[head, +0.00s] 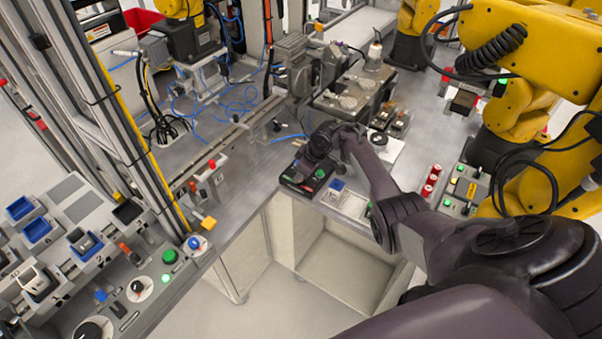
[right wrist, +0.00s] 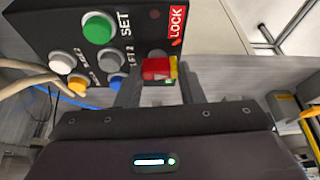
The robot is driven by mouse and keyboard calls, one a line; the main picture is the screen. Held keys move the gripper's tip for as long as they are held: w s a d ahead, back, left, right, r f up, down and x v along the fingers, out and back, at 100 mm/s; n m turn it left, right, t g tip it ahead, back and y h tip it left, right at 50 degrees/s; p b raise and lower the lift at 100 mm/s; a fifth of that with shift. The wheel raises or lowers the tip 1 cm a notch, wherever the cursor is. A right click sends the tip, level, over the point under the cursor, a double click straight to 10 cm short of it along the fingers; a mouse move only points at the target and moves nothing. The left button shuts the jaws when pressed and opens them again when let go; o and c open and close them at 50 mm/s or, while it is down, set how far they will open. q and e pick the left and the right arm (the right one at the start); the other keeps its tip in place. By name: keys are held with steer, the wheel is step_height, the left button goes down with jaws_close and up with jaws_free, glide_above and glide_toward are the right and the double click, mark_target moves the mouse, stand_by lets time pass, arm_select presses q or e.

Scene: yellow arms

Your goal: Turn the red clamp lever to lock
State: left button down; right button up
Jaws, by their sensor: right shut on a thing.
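The red clamp lever (right wrist: 155,69) shows in the right wrist view as a small red block with a yellow part on its right side. It sits on a black control panel (right wrist: 60,22), below a red LOCK label (right wrist: 175,25). My right gripper (right wrist: 158,80) has a finger on each side of the lever and is shut on it. In the head view my right gripper (head: 311,160) reaches down over the black panel (head: 290,184) at the table edge. There the gripper hides most of the lever. My left gripper is not in view.
A large green button (right wrist: 97,27) marked SET and several white, grey, orange and blue buttons sit close beside the lever. Yellow robot arms (head: 540,60) stand at the right. Another button console (head: 150,290) is at lower left.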

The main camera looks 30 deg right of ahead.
steer(key=shift+d+f+n+b, duration=0.1)
steer(key=shift+f+n+b, duration=0.05)
steer(key=shift+n+b, duration=0.3)
steer(key=n+g+y+b, duration=0.1)
steer(key=n+b, duration=0.2)
steer(key=b, duration=0.1)
steer(key=n+g+b, duration=0.1)
steer(key=n+b, duration=0.2)
steer(key=b, duration=0.1)
steer(key=shift+w+d+y+b, duration=0.1)
steer(key=shift+y+b, duration=0.25)
steer(key=shift+y, duration=0.05)
steer(key=shift+n+b, duration=0.55)
steer(key=shift+b, duration=0.25)
steer(key=o, duration=1)
steer(key=shift+r, duration=0.25)
